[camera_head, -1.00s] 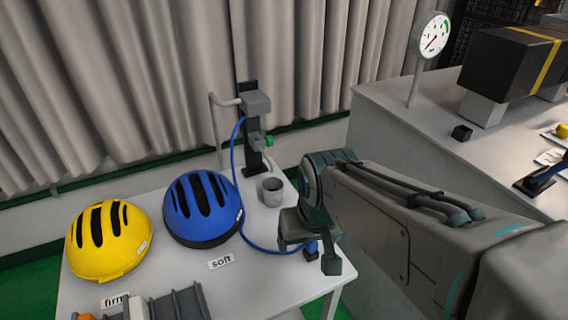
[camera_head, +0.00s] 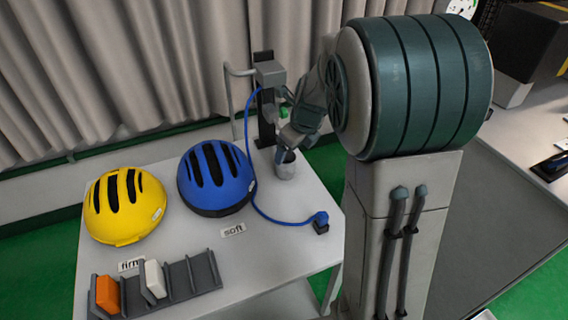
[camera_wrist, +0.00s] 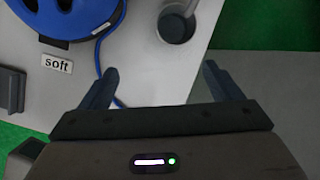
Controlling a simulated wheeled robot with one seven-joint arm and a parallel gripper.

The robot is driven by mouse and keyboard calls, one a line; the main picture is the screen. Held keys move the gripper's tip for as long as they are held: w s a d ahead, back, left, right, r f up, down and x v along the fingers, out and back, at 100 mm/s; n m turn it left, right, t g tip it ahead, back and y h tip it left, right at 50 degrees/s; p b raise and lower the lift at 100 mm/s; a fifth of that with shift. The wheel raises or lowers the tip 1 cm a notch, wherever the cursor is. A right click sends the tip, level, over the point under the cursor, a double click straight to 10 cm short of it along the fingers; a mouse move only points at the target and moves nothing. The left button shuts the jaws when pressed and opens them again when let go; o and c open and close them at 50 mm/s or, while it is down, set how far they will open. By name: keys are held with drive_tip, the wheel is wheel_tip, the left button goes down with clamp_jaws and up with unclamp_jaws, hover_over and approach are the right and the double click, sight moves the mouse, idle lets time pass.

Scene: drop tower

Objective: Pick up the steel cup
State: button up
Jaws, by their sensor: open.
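The steel cup (camera_head: 285,169) stands upright on the white table, right of the blue helmet, at the foot of the dark stand. It is a small grey cylinder, partly covered by my gripper (camera_head: 283,153) in the head view. In the wrist view the cup (camera_wrist: 176,26) shows from above, beyond the fingertips and between their lines. My gripper (camera_wrist: 160,72) is open and empty there, its two fingers apart. The cup is not between the fingers, and I cannot tell the height gap.
A blue helmet (camera_head: 216,176) and a yellow helmet (camera_head: 123,207) sit on the table (camera_head: 262,258). A blue hose (camera_head: 247,135) curves from the stand (camera_head: 267,76) past the cup to a fitting (camera_head: 320,222). A slotted rack (camera_head: 180,287) is at the front.

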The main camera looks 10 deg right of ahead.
sight(288, 154)
drive_tip(key=w+f+m, duration=0.1)
drive_tip(key=w+f, duration=0.1)
drive_tip(key=f, duration=0.1)
drive_tip(key=w+f+m, duration=0.2)
drive_tip(key=f, duration=0.1)
drive_tip(key=w+f+m+b, duration=0.1)
drive_tip(key=w+f+m, duration=0.1)
drive_tip(key=shift+w+f+h, duration=0.3)
drive_tip(key=shift+f, duration=0.1)
drive_tip(key=shift+x, duration=3.1)
drive_tip(key=shift+a, duration=0.1)
drive_tip(key=c, duration=1.2)
drive_tip(key=shift+s+r, duration=0.1)
